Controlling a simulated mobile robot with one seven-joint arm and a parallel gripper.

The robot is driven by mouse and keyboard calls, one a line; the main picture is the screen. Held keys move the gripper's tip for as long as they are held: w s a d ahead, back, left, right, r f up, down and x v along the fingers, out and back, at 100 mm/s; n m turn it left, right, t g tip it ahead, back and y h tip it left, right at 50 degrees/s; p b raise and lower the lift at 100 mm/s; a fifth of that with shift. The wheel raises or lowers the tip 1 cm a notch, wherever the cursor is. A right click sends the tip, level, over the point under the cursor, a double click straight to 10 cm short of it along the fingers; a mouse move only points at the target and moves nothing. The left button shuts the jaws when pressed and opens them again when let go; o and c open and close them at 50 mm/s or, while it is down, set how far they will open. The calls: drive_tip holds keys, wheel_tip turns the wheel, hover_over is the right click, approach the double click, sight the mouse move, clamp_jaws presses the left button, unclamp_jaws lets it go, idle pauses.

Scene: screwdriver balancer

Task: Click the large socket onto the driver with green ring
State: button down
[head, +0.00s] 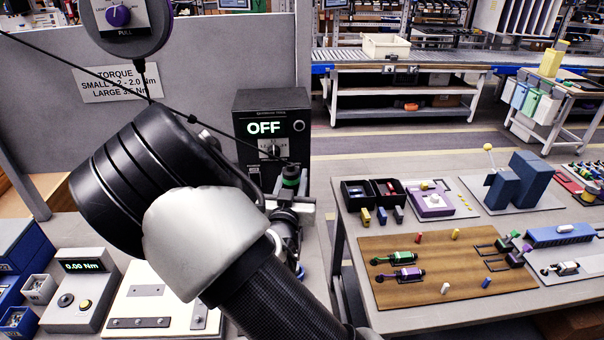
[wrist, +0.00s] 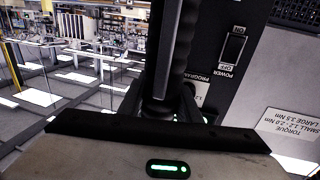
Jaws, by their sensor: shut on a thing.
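The driver with the green ring (head: 290,172) stands upright in front of the control box in the head view. A black cable meets its top. My gripper (head: 287,212) is around its lower part, partly hidden by my arm. In the wrist view my gripper (wrist: 165,108) is shut on the driver's dark, ribbed body (wrist: 180,60). The driver's lower tip is hidden in both views. I cannot make out the large socket in either view.
The control box (head: 270,125) reads OFF, close behind the driver. A balancer (head: 122,22) hangs at upper left. A torque meter (head: 80,290), a plate board (head: 165,305) and blue bins (head: 22,250) line the near bench. The right table (head: 345,205) carries a brown board (head: 440,270) with tools.

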drive_tip(key=shift+d, duration=0.2)
wheel_tip(320, 180, down, 5)
drive_tip(key=b, duration=0.3)
drive_tip(key=shift+r, duration=0.1)
idle(0.6)
drive_tip(key=shift+f+b, duration=0.8)
drive_tip(key=shift+b, duration=0.1)
drive_tip(key=shift+f, duration=0.2)
drive_tip(key=shift+f+b, duration=1.05)
drive_tip(key=shift+b, duration=0.15)
drive_tip(key=shift+s+f+b, duration=0.1)
drive_tip(key=shift+f+b, duration=0.55)
idle(0.8)
